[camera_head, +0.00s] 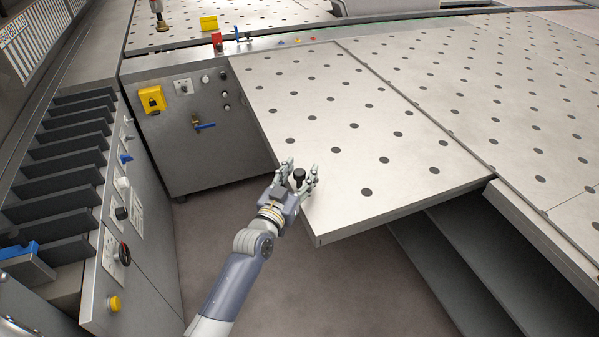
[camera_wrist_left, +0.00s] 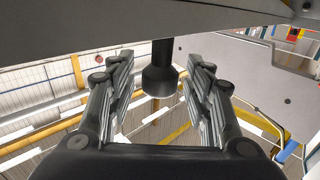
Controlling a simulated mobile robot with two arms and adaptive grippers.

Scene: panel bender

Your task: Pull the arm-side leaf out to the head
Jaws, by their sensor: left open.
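The leaf (camera_head: 335,120) is a flat metal panel with dark round holes, jutting out from the wide perforated table. A black knob (camera_head: 299,174) sits at its left edge, close to the near corner. My left gripper (camera_head: 303,166) reaches in from below, with its fingers open on either side of the knob. In the left wrist view the knob (camera_wrist_left: 159,82) stands between the two open fingers (camera_wrist_left: 160,90), with a gap on both sides. The leaf's edge (camera_wrist_left: 200,14) crosses the top of that view. My right gripper is not in view.
A cabinet with a yellow lock plate (camera_head: 152,100) and a blue-handled valve (camera_head: 203,125) stands left of the leaf. A slotted rack (camera_head: 75,150) and control panel (camera_head: 115,230) line the left side. Dark shelves (camera_head: 470,240) lie under the table at right. Grey floor is free below the leaf.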

